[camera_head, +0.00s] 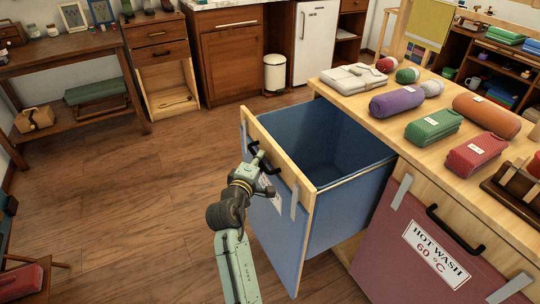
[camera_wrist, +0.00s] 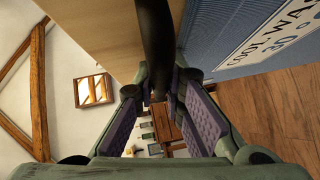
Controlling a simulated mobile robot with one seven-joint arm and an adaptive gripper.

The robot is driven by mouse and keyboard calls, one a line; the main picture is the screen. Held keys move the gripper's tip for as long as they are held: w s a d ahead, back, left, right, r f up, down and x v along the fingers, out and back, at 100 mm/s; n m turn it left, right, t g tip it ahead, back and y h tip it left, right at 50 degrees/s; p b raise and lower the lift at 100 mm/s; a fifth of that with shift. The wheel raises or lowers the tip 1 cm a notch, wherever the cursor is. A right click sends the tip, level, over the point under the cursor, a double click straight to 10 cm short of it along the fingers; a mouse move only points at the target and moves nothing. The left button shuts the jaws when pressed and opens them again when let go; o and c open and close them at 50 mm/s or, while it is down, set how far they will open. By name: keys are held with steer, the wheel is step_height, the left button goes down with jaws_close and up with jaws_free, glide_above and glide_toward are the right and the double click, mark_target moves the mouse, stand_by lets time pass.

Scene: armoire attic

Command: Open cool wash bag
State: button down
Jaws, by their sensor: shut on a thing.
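The blue cool wash bag (camera_head: 285,232) is a deep bin with a wooden top rail. It stands pulled out from the wooden counter, and its empty-looking inside shows from above. Its black handle (camera_head: 270,167) is on the front near the top rail. My gripper (camera_head: 257,158) is at this handle, shut on it. In the wrist view the dark handle (camera_wrist: 154,40) runs down between my purple-padded fingers (camera_wrist: 165,98). My arm hides part of the label in the head view.
The red hot wash bag (camera_head: 425,262) is shut beside it on the right. The counter top (camera_head: 385,130) holds rolled towels and yarn balls. Open wooden floor (camera_head: 130,220) lies to the left. A white bin (camera_head: 275,75) stands at the back.

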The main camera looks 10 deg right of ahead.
steer(key=shift+a, duration=0.15)
steer(key=c, duration=1.7)
jaws_free()
steer(key=shift+o, duration=0.2)
steer(key=v, duration=1.2)
